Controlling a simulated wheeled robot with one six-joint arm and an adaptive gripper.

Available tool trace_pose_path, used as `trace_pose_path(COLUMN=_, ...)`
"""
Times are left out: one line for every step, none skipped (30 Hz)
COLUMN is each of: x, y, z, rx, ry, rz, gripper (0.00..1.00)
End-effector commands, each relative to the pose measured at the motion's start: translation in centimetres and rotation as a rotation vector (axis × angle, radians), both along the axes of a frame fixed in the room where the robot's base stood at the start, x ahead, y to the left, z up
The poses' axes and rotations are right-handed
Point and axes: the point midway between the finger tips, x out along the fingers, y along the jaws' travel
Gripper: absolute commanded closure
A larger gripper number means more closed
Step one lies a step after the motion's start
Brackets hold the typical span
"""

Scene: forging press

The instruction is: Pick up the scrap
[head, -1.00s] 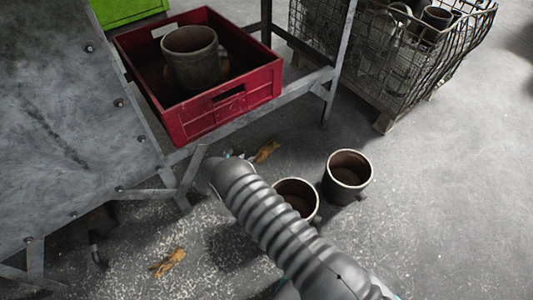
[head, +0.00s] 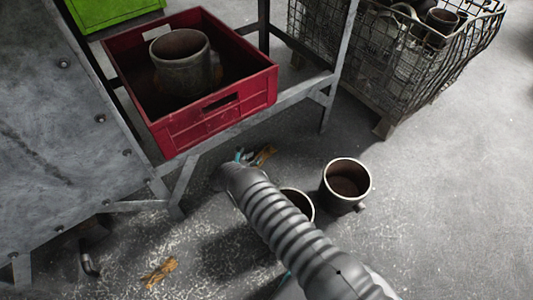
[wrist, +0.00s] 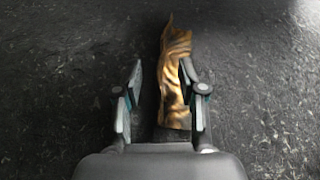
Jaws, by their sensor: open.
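A crumpled orange-brown scrap (head: 265,155) lies on the floor beside the table frame, partly hidden behind my arm. In the wrist view the scrap (wrist: 174,70) lies lengthwise between the fingers, nearer the right finger, which overlaps its edge or touches it; I cannot tell which. My gripper (wrist: 162,85) is open, with a gap between the left finger and the scrap. In the head view only a bit of my gripper (head: 243,157) shows, low by the scrap. A second, similar scrap (head: 160,271) lies on the floor at the lower left.
Two open metal cups, one (head: 346,184) clear and one (head: 300,202) partly behind my arm, stand on the floor. A red crate (head: 222,112) holding a cup (head: 181,62) sits on the metal frame (head: 292,99). A wire basket (head: 390,75) stands behind. Floor on the right is clear.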

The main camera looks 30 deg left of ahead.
Motion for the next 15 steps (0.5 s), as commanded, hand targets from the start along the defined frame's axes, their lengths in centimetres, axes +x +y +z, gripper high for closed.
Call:
trace_pose_path(x=0.06, y=0.04, z=-0.13, rx=0.001, ry=-0.001, rz=0.002, gripper=0.6)
trace_pose_path(x=0.1, y=0.06, z=-0.19, rx=0.001, ry=-0.001, rz=0.003, gripper=0.6)
trace_pose_path(x=0.12, y=0.07, z=-0.25, rx=0.001, ry=-0.001, rz=0.003, gripper=0.6)
trace_pose_path(x=0.07, y=0.12, z=-0.27, rx=0.001, ry=0.0, rz=0.005, gripper=0.6)
trace_pose_path(x=0.06, y=0.15, z=-0.28, rx=0.001, ry=0.0, rz=0.006, gripper=0.6)
trace_pose_path(x=0.02, y=0.19, z=-0.29, rx=0.0, ry=0.0, rz=0.006, gripper=0.6)
trace_pose_path(x=0.01, y=0.21, z=-0.29, rx=0.001, ry=0.0, rz=0.007, gripper=0.6)
trace_pose_path(x=0.0, y=0.21, z=-0.28, rx=0.001, ry=0.0, rz=0.007, gripper=0.6)
trace_pose_path(x=-0.01, y=0.21, z=-0.29, rx=0.001, ry=0.0, rz=0.007, gripper=0.6)
trace_pose_path(x=0.0, y=0.21, z=-0.28, rx=0.001, ry=0.0, rz=0.007, gripper=0.6)
trace_pose_path(x=0.0, y=0.21, z=-0.28, rx=0.001, ry=0.0, rz=0.007, gripper=0.65)
trace_pose_path(x=0.01, y=0.19, z=-0.29, rx=0.0, ry=0.0, rz=0.006, gripper=0.75)
trace_pose_path(x=0.03, y=0.18, z=-0.28, rx=0.0, ry=0.0, rz=0.006, gripper=0.82)
trace_pose_path(x=0.03, y=0.17, z=-0.28, rx=0.0, ry=0.0, rz=0.006, gripper=0.9)
trace_pose_path(x=0.05, y=0.15, z=-0.29, rx=0.0, ry=0.0, rz=0.006, gripper=1.0)
